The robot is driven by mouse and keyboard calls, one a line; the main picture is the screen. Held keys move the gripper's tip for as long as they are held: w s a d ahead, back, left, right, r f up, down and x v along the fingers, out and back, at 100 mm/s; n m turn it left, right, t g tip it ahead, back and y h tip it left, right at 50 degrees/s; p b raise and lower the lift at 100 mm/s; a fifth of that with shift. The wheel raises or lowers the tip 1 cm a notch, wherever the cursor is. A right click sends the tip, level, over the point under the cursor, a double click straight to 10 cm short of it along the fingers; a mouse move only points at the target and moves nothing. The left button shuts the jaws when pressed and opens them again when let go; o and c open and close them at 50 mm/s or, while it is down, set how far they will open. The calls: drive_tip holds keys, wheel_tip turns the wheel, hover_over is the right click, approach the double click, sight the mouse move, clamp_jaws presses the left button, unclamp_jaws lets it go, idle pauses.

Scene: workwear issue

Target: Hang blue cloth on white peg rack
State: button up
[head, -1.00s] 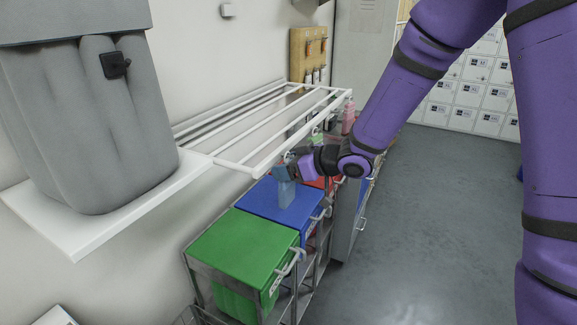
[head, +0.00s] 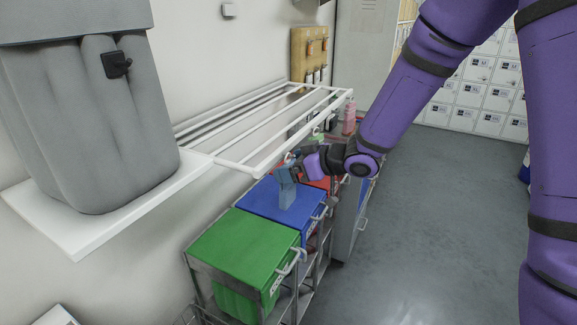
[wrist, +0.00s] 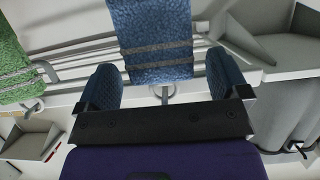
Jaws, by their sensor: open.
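The blue cloth (head: 287,198) hangs below the front corner of the white peg rack (head: 258,166). In the wrist view the blue cloth (wrist: 150,40) shows two grey stripes and a pale ring at its edge, close to the rack's pale rails. Whether the ring sits around a peg cannot be told. My gripper (head: 287,172) is at the cloth's top end. In the wrist view my gripper (wrist: 165,82) has its two blue fingers wide apart, one on each side of the cloth, with gaps showing.
A green cloth (wrist: 15,65) with a ring hangs beside the blue one in the wrist view. Green (head: 245,245) and blue (head: 270,202) bins stand below the rack. A grey container (head: 95,130) stands on a white shelf at left. Open floor (head: 430,220) lies at right.

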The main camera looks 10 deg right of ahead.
drive_tip(key=s+d+r+m+t+h, duration=0.1)
drive_tip(key=s+d+r+m+h, duration=0.15)
drive_tip(key=d+r+h, duration=0.35)
drive_tip(key=s+d+r+m+t+h, duration=0.15)
drive_tip(key=s+d+r, duration=0.25)
drive_tip(key=d, duration=0.4)
drive_tip(key=s+d+r+m+t+h, duration=0.1)
drive_tip(key=s+d+r+m+h, duration=0.3)
drive_tip(key=d, duration=0.4)
drive_tip(key=s+r+m+g, duration=0.3)
drive_tip(key=s+g, duration=0.3)
drive_tip(key=s, duration=1.4)
drive_tip(key=shift+s+d, duration=0.2)
drive_tip(key=shift+s, duration=0.1)
idle(2.2)
